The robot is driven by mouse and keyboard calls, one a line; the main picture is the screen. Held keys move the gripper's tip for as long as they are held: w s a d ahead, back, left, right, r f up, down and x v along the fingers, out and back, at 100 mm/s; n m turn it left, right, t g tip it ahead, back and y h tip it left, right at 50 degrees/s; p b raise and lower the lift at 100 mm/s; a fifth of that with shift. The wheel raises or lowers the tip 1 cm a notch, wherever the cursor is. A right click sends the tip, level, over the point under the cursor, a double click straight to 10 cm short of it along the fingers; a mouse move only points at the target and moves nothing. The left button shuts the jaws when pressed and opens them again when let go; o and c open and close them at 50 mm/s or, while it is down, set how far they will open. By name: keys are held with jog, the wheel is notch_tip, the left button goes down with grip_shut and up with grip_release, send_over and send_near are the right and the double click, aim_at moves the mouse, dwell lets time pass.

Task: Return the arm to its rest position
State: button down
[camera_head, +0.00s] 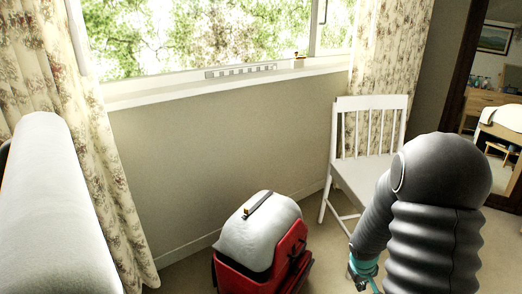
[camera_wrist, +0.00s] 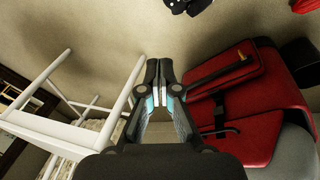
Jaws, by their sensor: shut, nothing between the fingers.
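My gripper (camera_wrist: 160,98) is shut and empty in the wrist view, with its two fingers together. It points down toward the floor, between a white chair and a red suitcase. In the head view my dark arm is at the right, and part of my gripper (camera_head: 362,272) shows low in the frame, right of the suitcase. The red and grey suitcase (camera_head: 292,250) stands on the floor below the window. It also shows at the right of the wrist view (camera_wrist: 255,125), apart from my fingers.
The white chair (camera_head: 370,180) stands behind my arm, and its legs (camera_wrist: 60,75) show in the wrist view. A bed or sofa end (camera_head: 45,200) fills the left. Curtains (camera_head: 70,110) hang beside the window. A wood-framed mirror or doorway is at right. Little bare floor shows.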

jog(key=s+a+r+t, duration=0.1)
jog(key=s+a+r, duration=0.3)
jog(key=s+r, duration=0.3)
jog(key=s+a+r+m+t+y, duration=0.1)
jog(key=s+a+r, duration=0.4)
jog(key=r, duration=0.7)
jog(key=s+a+r+m+t+y, duration=0.1)
jog(key=s+a+r, duration=0.4)
jog(key=s+r, duration=0.4)
jog(key=shift+a+r+t, duration=0.25)
jog(key=shift+r+t, duration=0.15)
jog(key=shift+r, duration=0.2)
dwell(1.1)
